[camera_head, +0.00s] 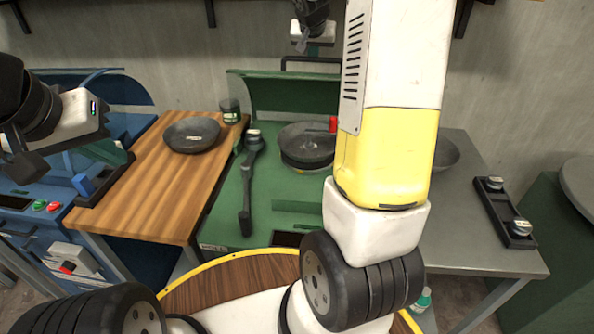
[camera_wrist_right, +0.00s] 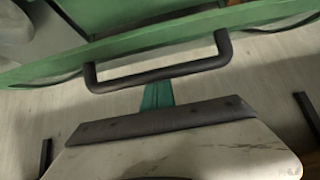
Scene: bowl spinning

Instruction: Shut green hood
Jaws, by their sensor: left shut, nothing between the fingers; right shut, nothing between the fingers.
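The green hood (camera_head: 290,98) stands raised at the back of the green machine (camera_head: 235,205), with a dark handle (camera_head: 310,60) on its top edge. In the right wrist view the dark bar handle (camera_wrist_right: 160,72) spans the green hood edge (camera_wrist_right: 125,42). My right gripper (camera_wrist_right: 158,94) is shut and empty, its teal fingers close to the middle of the handle; I cannot tell if they touch. In the head view my right arm hides part of the hood's right side. My left gripper (camera_head: 116,153) is shut and empty at the left, over the blue machine.
A dark pan (camera_head: 305,142) sits on the green machine beside a dark lever arm (camera_head: 248,185). A bowl (camera_head: 192,135) and a dark glass (camera_head: 231,110) stand on the wooden table (camera_head: 150,190) to the left. A grey table (camera_head: 475,235) stands to the right.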

